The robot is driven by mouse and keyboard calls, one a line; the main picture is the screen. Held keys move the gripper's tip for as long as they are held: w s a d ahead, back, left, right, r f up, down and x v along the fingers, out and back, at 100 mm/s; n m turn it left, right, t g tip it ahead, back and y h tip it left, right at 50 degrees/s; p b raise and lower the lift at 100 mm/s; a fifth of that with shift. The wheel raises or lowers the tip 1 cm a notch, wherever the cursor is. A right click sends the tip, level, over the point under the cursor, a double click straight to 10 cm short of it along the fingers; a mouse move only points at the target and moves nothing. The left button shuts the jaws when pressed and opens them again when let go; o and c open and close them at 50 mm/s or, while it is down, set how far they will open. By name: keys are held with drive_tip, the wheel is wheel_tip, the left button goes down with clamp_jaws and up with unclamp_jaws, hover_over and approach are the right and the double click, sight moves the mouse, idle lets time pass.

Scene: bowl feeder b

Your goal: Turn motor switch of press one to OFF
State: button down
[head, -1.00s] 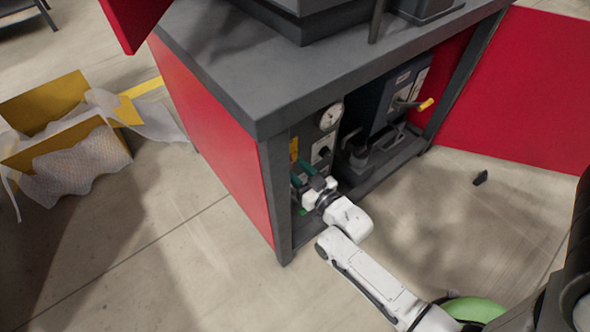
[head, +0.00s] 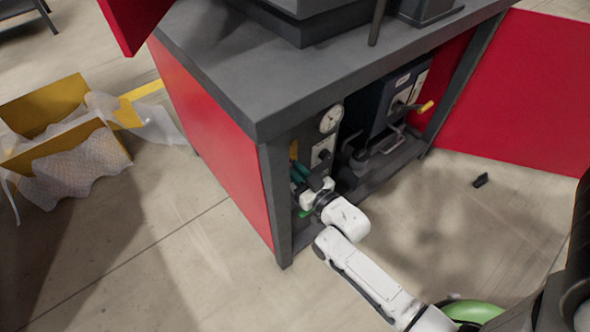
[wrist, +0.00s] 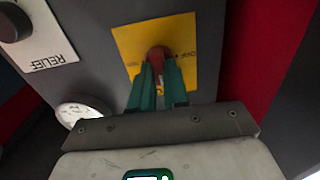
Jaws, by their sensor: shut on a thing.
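The motor switch (wrist: 158,54) is a red knob on a yellow plate (wrist: 190,28), seen in the wrist view, where the picture appears upside down. The plate's lettering is partly legible, and OFF seems to stand to the right of the knob. My gripper (wrist: 158,66) has its green fingers shut on the red knob, one on each side. The fingers hide the lower part of the knob. In the head view my gripper (head: 303,178) reaches into the open cabinet front, where the yellow plate (head: 293,150) shows only in part.
A panel marked RELIEF (wrist: 45,45) with a dark knob and a round gauge (wrist: 80,110) are beside the switch. The cabinet (head: 215,150) has a red side wall and a dark post close to my arm. A small dark object (head: 481,180) lies on the otherwise clear floor at right.

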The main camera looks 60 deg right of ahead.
drive_tip(key=shift+n, duration=0.3)
drive_tip(key=shift+a+f+n+b, duration=0.15)
drive_tip(key=shift+n+b, duration=0.95)
drive_tip(key=shift+n, duration=3.2)
drive_tip(key=shift+a+f+n+b, duration=0.1)
drive_tip(key=shift+n+b, duration=0.95)
drive_tip(key=shift+n, duration=3.25)
drive_tip(key=c, duration=1.1)
unclamp_jaws()
drive_tip(key=p+v, duration=0.2)
drive_tip(key=v, duration=0.8)
drive_tip(key=shift+s, duration=0.35)
